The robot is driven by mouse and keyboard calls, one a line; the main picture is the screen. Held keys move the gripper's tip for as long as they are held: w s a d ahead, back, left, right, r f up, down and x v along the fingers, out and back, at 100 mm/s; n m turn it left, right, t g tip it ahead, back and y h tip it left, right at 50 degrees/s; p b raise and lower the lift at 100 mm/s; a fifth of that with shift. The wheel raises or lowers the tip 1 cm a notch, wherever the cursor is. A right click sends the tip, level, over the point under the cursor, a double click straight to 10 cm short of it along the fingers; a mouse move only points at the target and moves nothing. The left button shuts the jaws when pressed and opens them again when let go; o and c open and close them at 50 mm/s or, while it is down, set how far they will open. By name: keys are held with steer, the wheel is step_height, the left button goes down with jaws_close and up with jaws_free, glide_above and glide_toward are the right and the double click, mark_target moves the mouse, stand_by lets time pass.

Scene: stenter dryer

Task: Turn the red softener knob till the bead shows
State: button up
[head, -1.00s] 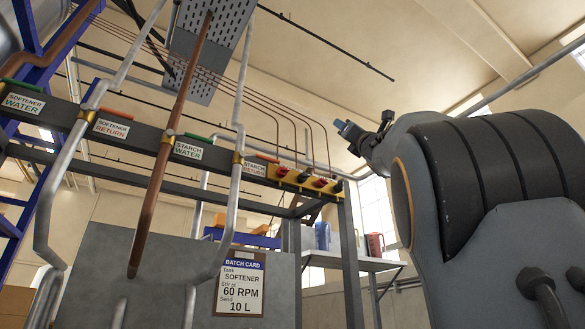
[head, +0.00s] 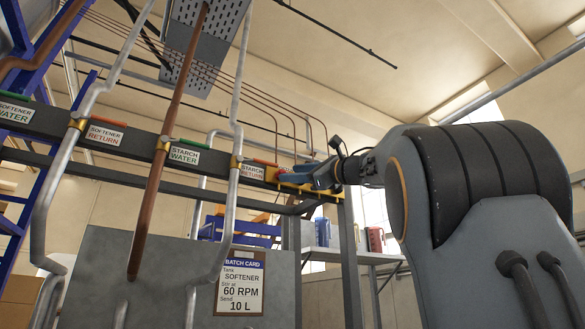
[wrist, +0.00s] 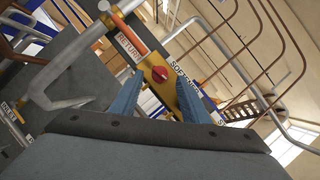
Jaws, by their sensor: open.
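A red knob (wrist: 159,74) sits on a yellow plate (wrist: 187,100) in the wrist view. Printing beside it reads "SOFTENER", partly covered by a finger. My gripper (wrist: 159,79) is open, with one blue finger on each side of the knob in this view. I cannot tell whether the fingers touch it. In the head view my gripper (head: 292,178) is at the yellow plate (head: 271,175), at the right end of the dark rail, and hides the knobs there. No bead can be made out.
Pipes with labelled valves run along the dark rail (head: 130,148) to the left. A batch card (head: 239,283) hangs on the grey panel below. A shelf (head: 350,256) with blue and red jugs stands behind. Thin copper tubes (head: 250,110) run down to the plate.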

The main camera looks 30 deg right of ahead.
steer(key=shift+p+x, duration=0.7)
steer(key=shift+x, duration=0.75)
steer(key=c, duration=0.9)
steer(key=shift+d, duration=0.25)
steer(key=shift+c, duration=0.5)
steer(key=shift+a+f+m+t+h+b, duration=0.15)
steer(key=shift+m+t+h+b, duration=0.7)
steer(key=shift+m, duration=1.35)
steer(key=shift+a+r+m+t+h+b, duration=0.1)
steer(key=shift+a+m+t+h+b, duration=0.2)
steer(key=shift+m+h+b, duration=1.5)
steer(key=shift+a+f+m+t+h+b, duration=0.15)
steer(key=shift+m+t+h+b, duration=0.5)
steer(key=shift+m, duration=1.95)
